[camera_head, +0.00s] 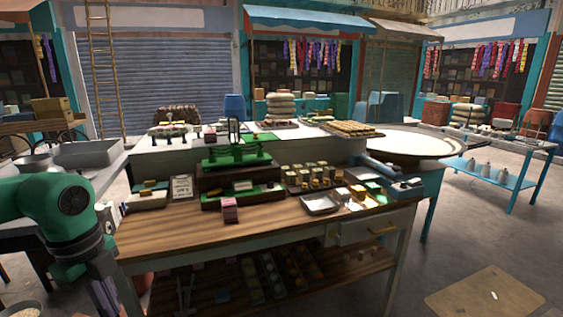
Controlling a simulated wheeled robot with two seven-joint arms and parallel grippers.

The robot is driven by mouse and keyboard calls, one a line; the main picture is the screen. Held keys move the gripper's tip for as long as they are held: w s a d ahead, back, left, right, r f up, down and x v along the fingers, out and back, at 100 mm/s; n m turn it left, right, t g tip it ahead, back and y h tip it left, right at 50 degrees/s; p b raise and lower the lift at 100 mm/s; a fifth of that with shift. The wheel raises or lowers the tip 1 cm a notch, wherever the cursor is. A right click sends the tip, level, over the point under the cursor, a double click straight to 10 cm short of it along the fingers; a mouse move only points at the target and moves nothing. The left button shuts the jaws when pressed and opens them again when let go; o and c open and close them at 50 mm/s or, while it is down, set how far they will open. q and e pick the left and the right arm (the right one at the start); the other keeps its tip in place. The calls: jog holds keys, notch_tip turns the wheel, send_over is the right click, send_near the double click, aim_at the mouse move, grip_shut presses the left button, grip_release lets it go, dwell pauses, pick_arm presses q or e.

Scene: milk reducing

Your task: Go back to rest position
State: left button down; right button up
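My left arm comes in from the left, with a green joint and a dark lower part that runs down past the bottom edge beside the wooden table (290,228). The fingertips of my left gripper do not show. My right arm and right gripper are out of view. A green scale-like device (236,157) stands on the table, with a small pink block (229,211) in front of it.
A metal tray (320,204) and several small goods lie on the table's right half. A large round white-topped surface (410,142) stands behind. A blue-framed table (497,174) is at the right. Open floor shows at the lower right, with a flat tan sheet (485,294).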

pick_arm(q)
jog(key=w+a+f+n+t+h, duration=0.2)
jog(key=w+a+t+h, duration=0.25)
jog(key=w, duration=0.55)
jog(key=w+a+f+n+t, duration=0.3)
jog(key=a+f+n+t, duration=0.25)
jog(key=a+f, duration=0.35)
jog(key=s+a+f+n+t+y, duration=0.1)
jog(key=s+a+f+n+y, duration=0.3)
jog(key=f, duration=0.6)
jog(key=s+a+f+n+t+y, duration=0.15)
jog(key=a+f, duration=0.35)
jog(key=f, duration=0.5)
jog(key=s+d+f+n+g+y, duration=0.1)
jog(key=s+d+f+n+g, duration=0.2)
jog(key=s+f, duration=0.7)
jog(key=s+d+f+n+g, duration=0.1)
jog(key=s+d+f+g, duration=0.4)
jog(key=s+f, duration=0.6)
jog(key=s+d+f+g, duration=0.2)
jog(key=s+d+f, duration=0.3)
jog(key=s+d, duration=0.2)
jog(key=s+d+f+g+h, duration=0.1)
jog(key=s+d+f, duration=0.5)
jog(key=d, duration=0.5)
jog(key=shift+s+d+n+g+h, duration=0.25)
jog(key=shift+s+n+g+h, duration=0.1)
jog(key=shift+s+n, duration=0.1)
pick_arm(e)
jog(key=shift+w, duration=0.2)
